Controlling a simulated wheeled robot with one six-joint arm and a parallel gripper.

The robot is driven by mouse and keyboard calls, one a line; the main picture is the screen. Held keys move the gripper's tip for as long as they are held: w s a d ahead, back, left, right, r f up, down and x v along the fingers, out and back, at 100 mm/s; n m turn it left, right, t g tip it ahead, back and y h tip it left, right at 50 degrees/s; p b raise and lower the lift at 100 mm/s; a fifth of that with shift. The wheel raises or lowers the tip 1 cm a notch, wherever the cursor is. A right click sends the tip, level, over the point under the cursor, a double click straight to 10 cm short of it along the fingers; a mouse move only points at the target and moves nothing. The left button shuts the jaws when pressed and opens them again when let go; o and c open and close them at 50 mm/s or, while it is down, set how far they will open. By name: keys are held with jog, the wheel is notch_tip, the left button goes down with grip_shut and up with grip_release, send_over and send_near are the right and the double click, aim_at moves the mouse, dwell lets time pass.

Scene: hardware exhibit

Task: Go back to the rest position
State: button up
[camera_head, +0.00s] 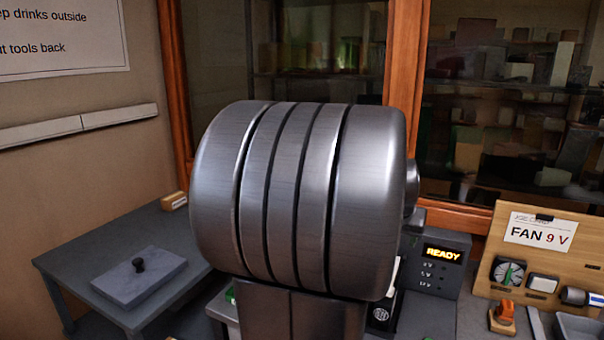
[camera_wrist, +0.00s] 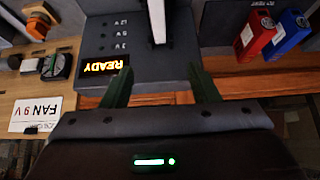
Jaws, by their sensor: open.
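My gripper (camera_wrist: 161,88) shows in the wrist view, with its two dark green fingers spread wide apart. I see nothing held between them. In that view, which looks upside down, the fingers point at a dark grey box (camera_wrist: 140,62) with a lit READY display; I cannot tell whether they touch it. In the head view, my own metal arm link fills the middle and hides the gripper. The same box (camera_head: 418,275) shows there just right of the link, partly covered.
A wooden board (camera_head: 572,240) with a FAN 9 V card and small parts stands at the right. A red pack (camera_wrist: 255,33) and a blue pack (camera_wrist: 290,31) lie beside the box. A grey slab (camera_head: 125,285) with a black knob lies on the left table (camera_head: 105,240). Glass cabinets stand behind.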

jog(key=shift+w+d+r+g+p, duration=0.2)
jog(key=shift+w+r+g+p, duration=0.2)
jog(key=shift+p, duration=0.4)
